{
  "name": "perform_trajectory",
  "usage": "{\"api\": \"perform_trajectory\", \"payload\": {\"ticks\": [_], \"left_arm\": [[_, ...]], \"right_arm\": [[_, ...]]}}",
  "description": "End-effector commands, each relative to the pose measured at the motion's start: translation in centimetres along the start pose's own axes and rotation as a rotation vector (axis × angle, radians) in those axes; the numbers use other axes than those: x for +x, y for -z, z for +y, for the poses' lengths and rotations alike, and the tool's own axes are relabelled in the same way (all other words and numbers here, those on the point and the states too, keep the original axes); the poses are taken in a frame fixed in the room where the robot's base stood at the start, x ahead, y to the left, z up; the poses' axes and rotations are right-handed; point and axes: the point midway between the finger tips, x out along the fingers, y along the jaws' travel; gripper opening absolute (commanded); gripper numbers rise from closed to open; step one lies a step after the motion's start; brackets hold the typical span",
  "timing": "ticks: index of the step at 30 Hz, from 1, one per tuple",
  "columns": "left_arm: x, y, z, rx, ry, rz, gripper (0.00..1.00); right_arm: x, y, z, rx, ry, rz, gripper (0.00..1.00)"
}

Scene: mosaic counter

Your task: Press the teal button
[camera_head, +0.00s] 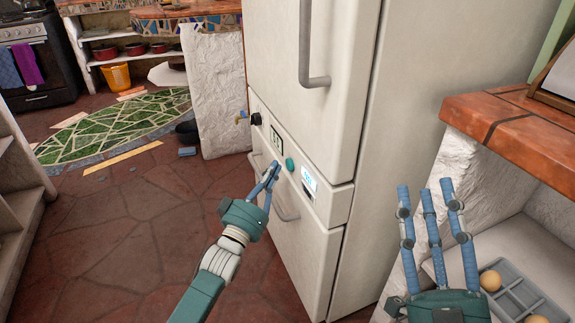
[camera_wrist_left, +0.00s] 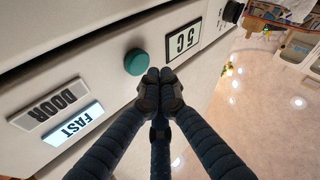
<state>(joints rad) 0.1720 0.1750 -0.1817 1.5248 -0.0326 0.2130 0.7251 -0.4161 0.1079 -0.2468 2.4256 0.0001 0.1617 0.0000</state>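The teal button (camera_head: 289,164) is a round knob on the control strip of the white fridge (camera_head: 320,200). It also shows in the left wrist view (camera_wrist_left: 137,62), just above and left of the fingertips. My left gripper (camera_head: 270,168) has its blue fingers brought together and empty, with the tips close to the button on its left. In the wrist view the tips (camera_wrist_left: 159,76) appear beside the button's lower right edge; I cannot tell whether they touch it. My right gripper (camera_head: 432,190) is open and empty, with its fingers spread upward in front of the counter.
The strip also holds a "5C" display (camera_wrist_left: 185,41), a lit "FAST" panel (camera_wrist_left: 73,124), a "DOOR" panel (camera_wrist_left: 48,104) and a black knob (camera_wrist_left: 233,11). A fridge handle (camera_head: 285,205) is below. A tiled counter (camera_head: 510,125) and a grey tray (camera_head: 520,295) are at right.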

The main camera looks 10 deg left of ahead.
Motion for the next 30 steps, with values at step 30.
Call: {"api": "perform_trajectory", "payload": {"ticks": [30], "left_arm": [[-3.0, 2.3, -2.2, 0.001, 0.001, 0.0, 0.0]], "right_arm": [[-2.6, -9.7, 1.2, -0.014, -0.025, -0.456, 0.4]]}}
